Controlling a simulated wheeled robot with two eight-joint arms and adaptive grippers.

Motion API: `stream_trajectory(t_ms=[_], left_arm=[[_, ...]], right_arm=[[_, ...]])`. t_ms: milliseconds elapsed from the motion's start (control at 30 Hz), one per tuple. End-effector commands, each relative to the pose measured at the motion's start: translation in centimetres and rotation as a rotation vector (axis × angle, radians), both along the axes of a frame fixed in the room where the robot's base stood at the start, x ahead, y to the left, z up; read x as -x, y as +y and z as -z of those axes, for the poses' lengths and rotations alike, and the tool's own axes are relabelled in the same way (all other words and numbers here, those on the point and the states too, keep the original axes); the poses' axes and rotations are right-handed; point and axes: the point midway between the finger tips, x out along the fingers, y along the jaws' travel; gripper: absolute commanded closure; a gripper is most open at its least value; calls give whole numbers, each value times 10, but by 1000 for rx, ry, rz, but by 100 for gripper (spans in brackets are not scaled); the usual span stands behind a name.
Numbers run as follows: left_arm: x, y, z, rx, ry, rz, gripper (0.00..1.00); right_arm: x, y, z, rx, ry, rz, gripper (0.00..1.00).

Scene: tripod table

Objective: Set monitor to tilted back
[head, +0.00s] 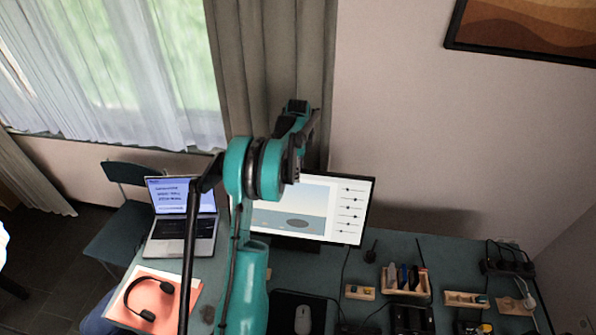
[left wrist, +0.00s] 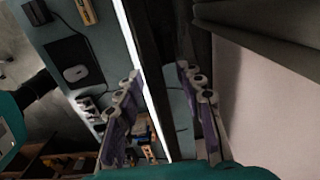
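The monitor (head: 351,212) stands at the back of the desk, its lit screen facing the room. My left arm covers part of its left side in the head view. In the left wrist view the monitor shows nearly edge-on as a bright strip with a dark body (left wrist: 149,62). My left gripper (left wrist: 162,103) is open, with one finger on the screen side and the other on the back side. Gaps show on both sides, and I cannot make out contact. In the head view its fingertips are mostly hidden behind my own wrist. My right gripper is not identifiable in either view.
A laptop (head: 178,232) and a headset on an orange pad (head: 155,300) are left of my arm. A mouse (head: 303,318) lies on a dark mat in front of the monitor. Wooden holders (head: 406,284) and cables fill the right side. Curtain and wall stand close behind.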

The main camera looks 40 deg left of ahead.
Motion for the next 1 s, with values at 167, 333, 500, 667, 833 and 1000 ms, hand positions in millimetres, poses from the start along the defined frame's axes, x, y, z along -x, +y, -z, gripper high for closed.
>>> stream_trajectory(t_ms=[167, 333, 500, 667, 833, 1000], left_arm=[[0, 0, 0, 0, 1, 0, 64], [1, 0, 0, 1, 2, 0, 64], [1, 0, -5, 1, 2, 0, 64], [1, -1, -29, 1, 2, 0, 64], [1, 0, -68, 1, 2, 0, 64], [0, 0, -100, 1, 2, 0, 64]], right_arm=[[0, 0, 0, 0, 0, 0, 60], [0, 0, 0, 0, 0, 0, 60], [0, 0, 0, 0, 0, 0, 60], [0, 0, 0, 0, 0, 0, 60], [0, 0, 0, 0, 0, 0, 60], [0, 0, 0, 0, 0, 0, 60]])
